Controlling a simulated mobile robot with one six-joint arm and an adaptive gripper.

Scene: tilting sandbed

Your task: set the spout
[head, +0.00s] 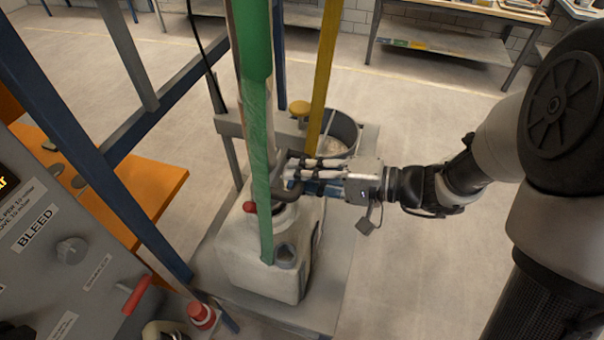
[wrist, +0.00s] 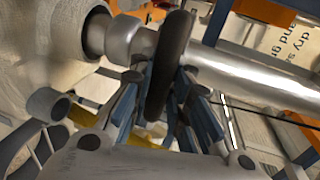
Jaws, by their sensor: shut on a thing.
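My gripper (head: 285,178) reaches in from the right, its fingers shut beside a vertical pipe above a pale jerrycan (head: 230,265). In the wrist view the gripper (wrist: 165,110) has its fingers on both sides of a dark ring-like handle (wrist: 172,60). The handle stands across a silver pipe (wrist: 245,72), which looks like the spout. In the head view a dark bent piece (head: 287,192) shows at the fingertips, over the can's neck. The fingers partly hide the handle.
A green column (head: 257,120) and a yellow post (head: 324,70) stand close to my gripper. A round bucket (head: 350,130) is behind it. A control panel (head: 40,265) with a knob and red lever and an orange table (head: 150,185) lie left.

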